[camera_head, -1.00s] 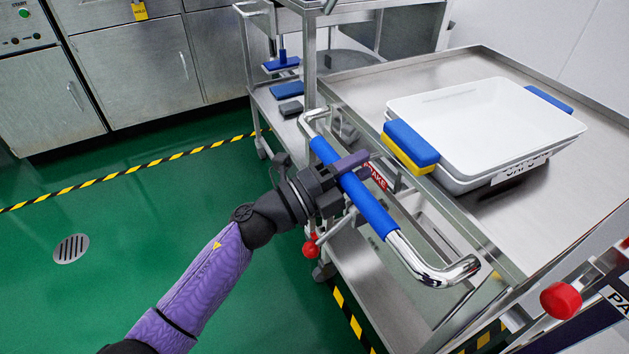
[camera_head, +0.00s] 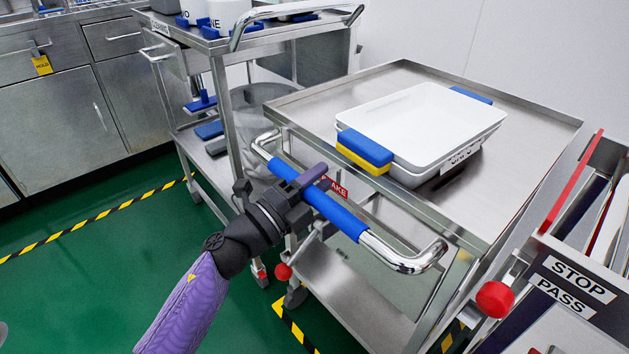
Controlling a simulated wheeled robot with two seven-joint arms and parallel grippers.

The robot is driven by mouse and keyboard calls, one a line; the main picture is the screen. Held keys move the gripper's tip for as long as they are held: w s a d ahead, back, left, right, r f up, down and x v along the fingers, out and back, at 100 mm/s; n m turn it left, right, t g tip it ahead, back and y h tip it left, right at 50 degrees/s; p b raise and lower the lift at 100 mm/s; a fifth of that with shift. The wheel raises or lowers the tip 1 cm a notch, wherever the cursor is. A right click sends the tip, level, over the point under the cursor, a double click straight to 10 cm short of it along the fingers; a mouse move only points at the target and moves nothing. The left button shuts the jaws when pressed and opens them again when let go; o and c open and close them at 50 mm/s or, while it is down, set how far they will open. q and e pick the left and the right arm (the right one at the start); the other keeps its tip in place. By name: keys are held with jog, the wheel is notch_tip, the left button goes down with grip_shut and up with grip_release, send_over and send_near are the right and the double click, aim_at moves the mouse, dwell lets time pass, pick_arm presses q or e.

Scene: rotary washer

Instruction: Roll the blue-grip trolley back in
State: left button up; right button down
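The trolley (camera_head: 520,118) is a steel cart with a bare metal top and a chrome push handle with a blue grip (camera_head: 335,213). My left gripper (camera_head: 304,186) has its fingers closed around the blue grip near its far end. A red brake label (camera_head: 334,187) and a red knob (camera_head: 283,271) show under the handle. My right gripper is not in view.
A second steel cart (camera_head: 228,130) with blue items stands close at the left. A panel marked STOP and PASS (camera_head: 575,280) with a red knob (camera_head: 495,298) stands close at the right. Yellow-black tape (camera_head: 90,222) marks the green floor; open floor lies at left.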

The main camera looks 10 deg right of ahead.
pick_arm(q)
jog(key=o, duration=0.4)
jog(key=shift+w+d, duration=0.1)
jog(key=shift+d, duration=0.1)
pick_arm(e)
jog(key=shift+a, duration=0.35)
pick_arm(q)
jog(key=p+v, duration=0.3)
jog(key=v, duration=0.7)
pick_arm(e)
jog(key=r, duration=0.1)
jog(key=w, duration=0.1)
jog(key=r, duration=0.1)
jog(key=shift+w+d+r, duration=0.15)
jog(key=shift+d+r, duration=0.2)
